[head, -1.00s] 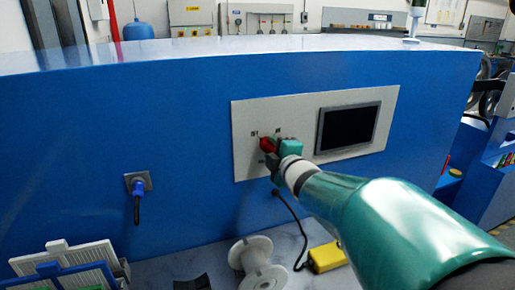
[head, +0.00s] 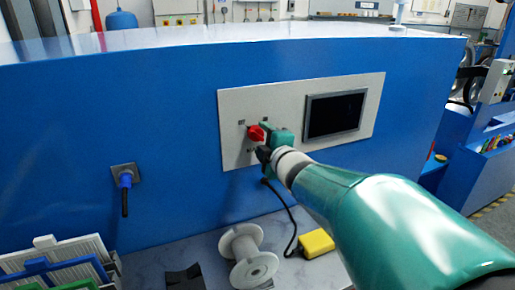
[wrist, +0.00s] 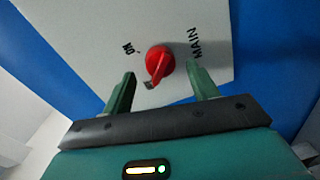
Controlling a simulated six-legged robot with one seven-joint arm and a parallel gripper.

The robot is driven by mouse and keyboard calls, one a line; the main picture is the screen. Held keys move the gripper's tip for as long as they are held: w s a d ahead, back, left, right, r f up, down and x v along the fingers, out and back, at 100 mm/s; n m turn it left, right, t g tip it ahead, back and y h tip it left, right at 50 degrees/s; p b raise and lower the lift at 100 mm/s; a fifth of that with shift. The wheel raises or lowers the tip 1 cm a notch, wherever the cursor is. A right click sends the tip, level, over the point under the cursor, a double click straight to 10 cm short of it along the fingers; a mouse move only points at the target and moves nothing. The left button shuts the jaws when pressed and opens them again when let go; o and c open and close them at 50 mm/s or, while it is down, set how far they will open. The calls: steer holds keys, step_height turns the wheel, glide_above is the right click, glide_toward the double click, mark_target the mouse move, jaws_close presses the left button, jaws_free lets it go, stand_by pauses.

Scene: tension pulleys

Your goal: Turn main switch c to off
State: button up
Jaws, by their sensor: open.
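The main switch is a red rotary knob (head: 256,132) on the light grey panel (head: 235,105) of the blue machine. In the wrist view, the knob (wrist: 158,60) lies between the two green fingers of my gripper (wrist: 161,70), with a gap visible on each side. My gripper (head: 268,146) is open and just in front of the panel in the head view. The knob's handle points toward the bottom of the wrist view, slightly left. Printed "ON" (wrist: 127,47) and "MAIN" (wrist: 195,43) labels stand around it.
A blue plug (head: 125,178) is at the left of the machine front. A white spool (head: 248,258) and a yellow box (head: 317,243) lie on the table below, with a black cable.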

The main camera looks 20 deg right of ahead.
steer(key=s+r, duration=0.1)
steer(key=s, duration=1)
steer(key=shift+s, duration=0.4)
steer(key=s+a+f+m+g, duration=1.1)
steer(key=s+m, duration=0.2)
steer(key=m, duration=0.2)
steer(key=shift+s+a+f+m+g, duration=0.2)
steer(key=shift+s+f+m+g, duration=0.1)
steer(key=shift+m, duration=0.1)
steer(key=c, duration=0.5)
steer(key=shift+d, duration=0.15)
